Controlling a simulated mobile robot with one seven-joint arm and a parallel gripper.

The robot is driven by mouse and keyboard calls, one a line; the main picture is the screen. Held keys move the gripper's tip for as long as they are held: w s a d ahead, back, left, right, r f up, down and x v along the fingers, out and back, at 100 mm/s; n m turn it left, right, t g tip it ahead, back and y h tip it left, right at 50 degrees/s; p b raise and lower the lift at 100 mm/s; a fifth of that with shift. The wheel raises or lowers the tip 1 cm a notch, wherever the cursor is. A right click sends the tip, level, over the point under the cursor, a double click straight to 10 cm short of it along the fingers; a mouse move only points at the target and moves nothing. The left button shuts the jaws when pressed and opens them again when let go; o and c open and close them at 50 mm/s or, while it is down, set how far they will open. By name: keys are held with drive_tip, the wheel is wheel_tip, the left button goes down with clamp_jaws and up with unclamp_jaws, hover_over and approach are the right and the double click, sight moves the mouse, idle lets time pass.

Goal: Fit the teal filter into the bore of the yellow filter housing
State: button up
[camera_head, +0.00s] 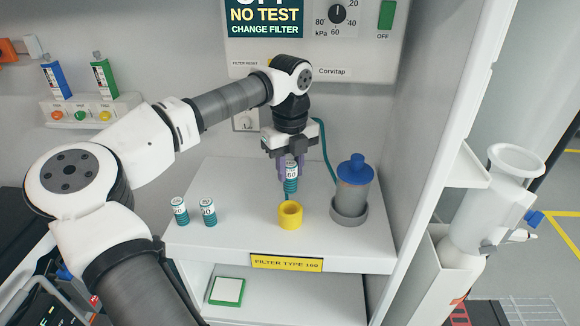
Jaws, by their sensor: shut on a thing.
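My gripper (288,164) is shut on a teal filter (291,184), a ribbed teal cylinder with a white top label that appears to read 160. It points downward. The yellow filter housing (290,214) stands on the white shelf with its round bore facing up. The held filter shows just above the housing in the picture, upright or nearly so. It looks apart from the bore, but this one view does not show how exactly they line up. Two more teal filters with white labels stand on the shelf at the left: one (180,211) and another (208,212).
A grey canister with a blue lid (352,185) stands in a grey holder right of the housing. A teal tube runs behind it. The white shelf (240,240) has free room around the housing. Its front bears a yellow "FILTER TYPE 160" label (286,262). A white side panel bounds the right.

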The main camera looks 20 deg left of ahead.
sight(290, 185)
drive_tip(key=shift+f+b, duration=1.75)
drive_tip(key=shift+f, duration=0.8)
drive_tip(key=shift+f+b, duration=2.05)
drive_tip(key=shift+f, duration=0.2)
drive_tip(key=o, duration=1)
drive_tip(key=shift+r, duration=0.1)
wheel_tip(290, 185, up, 14)
drive_tip(key=shift+f+b, duration=0.2)
drive_tip(key=shift+b, duration=0.35)
